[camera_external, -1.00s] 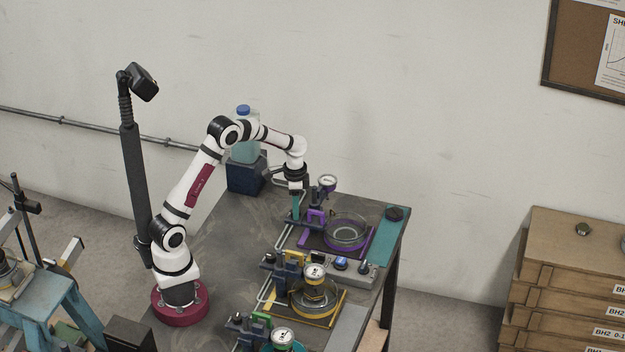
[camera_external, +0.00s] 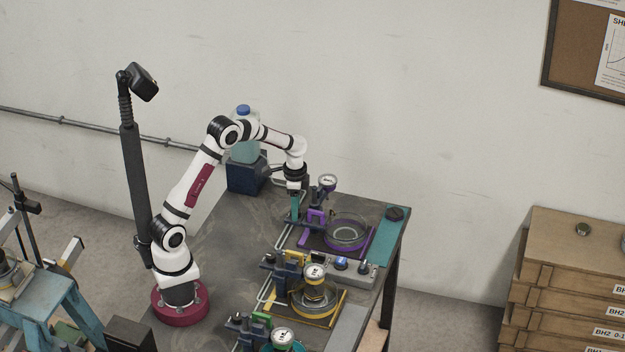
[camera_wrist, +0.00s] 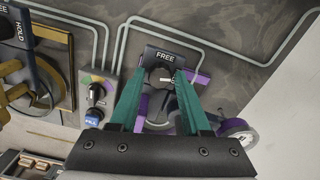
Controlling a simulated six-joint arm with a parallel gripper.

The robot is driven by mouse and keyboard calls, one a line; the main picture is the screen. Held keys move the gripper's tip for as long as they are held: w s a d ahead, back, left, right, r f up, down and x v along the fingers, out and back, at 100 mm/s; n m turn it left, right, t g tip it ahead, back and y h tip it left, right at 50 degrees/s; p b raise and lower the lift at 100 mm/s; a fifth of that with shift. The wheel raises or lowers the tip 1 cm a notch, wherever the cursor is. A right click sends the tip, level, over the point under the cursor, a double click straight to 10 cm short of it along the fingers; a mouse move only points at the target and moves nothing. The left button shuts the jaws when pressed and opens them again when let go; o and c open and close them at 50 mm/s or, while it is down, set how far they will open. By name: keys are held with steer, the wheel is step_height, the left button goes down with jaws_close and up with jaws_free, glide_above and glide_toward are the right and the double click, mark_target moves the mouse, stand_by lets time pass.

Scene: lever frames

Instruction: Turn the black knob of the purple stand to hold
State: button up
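The purple stand (camera_external: 318,217) is at the far end of the bench, with a dish and a round gauge. In the wrist view its dark block is marked FREE (camera_wrist: 166,57). The black knob (camera_wrist: 160,76) with a light pointer is just below that label; HOLD cannot be read on this stand. My gripper (camera_wrist: 158,76) points at the knob, with its two teal fingers apart, one on each side of it. I cannot tell if they touch it. In the external view my gripper (camera_external: 295,210) is down at the stand's left side, and the knob is hidden there.
A yellow stand (camera_external: 318,300) and a teal stand (camera_external: 282,342) are nearer along the bench. A grey box with a blue button (camera_external: 341,264) lies between the purple and yellow stands. Grey tubes run along the bench. A blue-capped bottle (camera_external: 244,145) stands behind the arm.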

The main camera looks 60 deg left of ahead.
step_height(320, 180, up, 16)
stand_by(0.5)
steer(key=shift+f, duration=0.15)
steer(key=s+d+r+y, duration=0.1)
steer(key=s+d, duration=0.3)
steer(key=s, duration=0.5)
steer(key=s+d+r, duration=0.1)
steer(key=s+d, duration=0.2)
steer(key=s, duration=0.6)
steer(key=s+d+f, duration=0.1)
steer(key=s+f, duration=0.4)
steer(key=s, duration=0.6)
steer(key=shift+s+d+f+n+y, duration=0.3)
steer(key=shift+s+d+n+y, duration=0.05)
steer(key=shift+n+y, duration=0.05)
